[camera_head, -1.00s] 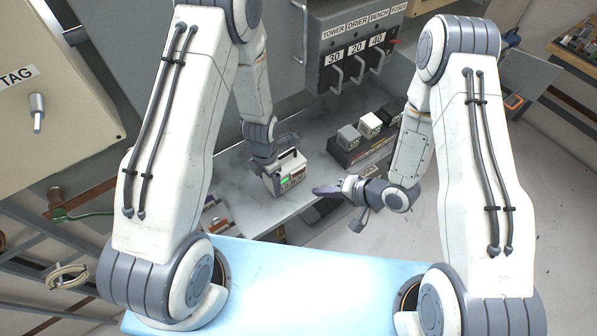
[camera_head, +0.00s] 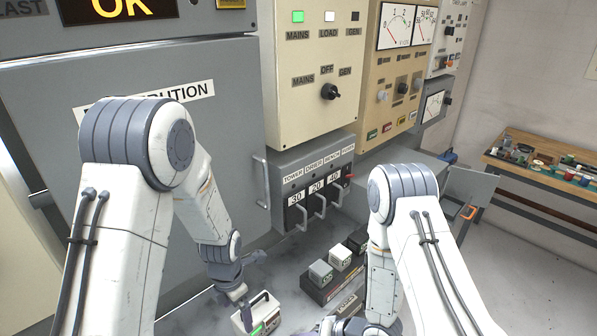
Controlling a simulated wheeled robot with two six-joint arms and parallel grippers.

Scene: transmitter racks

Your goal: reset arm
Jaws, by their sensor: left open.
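My left arm comes in from the left and reaches down to the shelf, its open left gripper (camera_head: 238,287) just above and behind a cream box (camera_head: 258,316) with a dark carry handle and a green display. I cannot tell whether the gripper touches the box. The bottom edge of the view cuts off the box. My right arm stands bent at the right. Its grey wrist part (camera_head: 340,326) shows at the bottom edge, and its fingers cannot be made out.
A black rack (camera_head: 333,283) with small grey and white blocks sits on the shelf between my arms. Behind it is a fuse panel (camera_head: 313,180) with several handles. A cream switch panel (camera_head: 314,110) is above. A cluttered workbench (camera_head: 540,172) stands far right, with open floor before it.

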